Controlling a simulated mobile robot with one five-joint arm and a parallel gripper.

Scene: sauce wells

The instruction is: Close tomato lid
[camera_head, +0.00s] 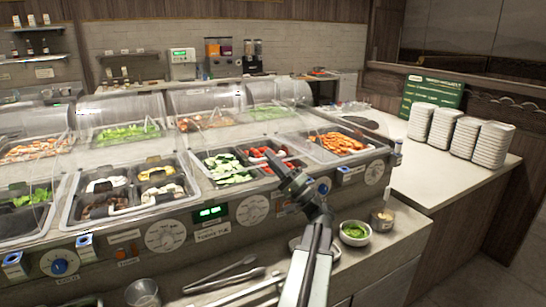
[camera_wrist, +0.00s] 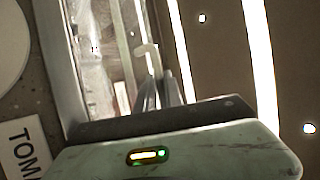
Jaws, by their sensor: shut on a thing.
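The tomato well (camera_head: 262,152) holds red tomato pieces, beside sliced cucumber (camera_head: 228,168) in the middle of the counter. My gripper (camera_head: 275,160) reaches over the tomato well from the front and hides part of it. In the wrist view my gripper (camera_wrist: 160,88) has its narrow fingers close together at a small pale hooked handle (camera_wrist: 147,50). It is shut on this handle, which appears to be the tomato lid's. A clear, blurred panel, seemingly the lid (camera_wrist: 95,60), lies beside the fingers. A label (camera_wrist: 22,145) reading "TOMA" is at lower left. The lid's full outline is unclear.
Clear curved covers (camera_head: 205,102) stand along the back of the wells. A carrot-coloured food well (camera_head: 342,142) lies to the right. Tongs (camera_head: 225,275), a bowl of greens (camera_head: 355,232) and a small cup (camera_head: 382,218) sit on the front ledge. White plate stacks (camera_head: 465,138) stand at right.

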